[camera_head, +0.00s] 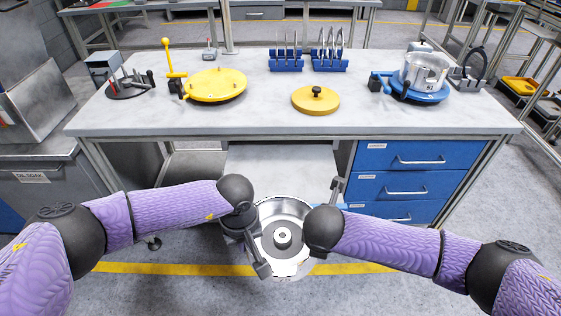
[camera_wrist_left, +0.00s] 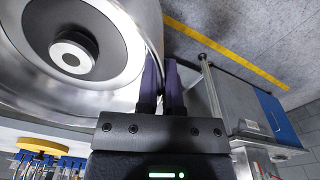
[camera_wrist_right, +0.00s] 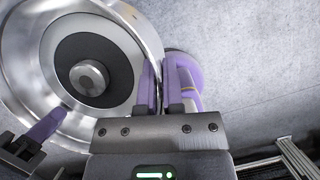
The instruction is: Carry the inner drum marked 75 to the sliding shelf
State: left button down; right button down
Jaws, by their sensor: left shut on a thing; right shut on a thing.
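The inner drum (camera_head: 283,212), a shiny open metal cylinder with a dark disc and central hub, is held in front of the bench; a small, hard-to-read mark is on its near side. My left gripper (camera_head: 255,238) is shut on its left rim, and the drum fills the upper left of the left wrist view (camera_wrist_left: 110,88). My right gripper (camera_head: 314,216) is shut on its right rim, with the fingers on the wall in the right wrist view (camera_wrist_right: 160,85). The pale sliding shelf (camera_head: 280,160) sits under the bench top, beyond the drum, which partly hides it.
The bench (camera_head: 265,118) carries a yellow tray (camera_head: 215,85), a yellow disc (camera_head: 315,100), blue racks (camera_head: 286,62) and a second drum marked 51 (camera_head: 424,70) on a blue fixture. Blue drawers (camera_head: 405,185) stand right of the shelf. Grey floor with a yellow line lies below.

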aim_at(280, 176)
jog(key=i, duration=1)
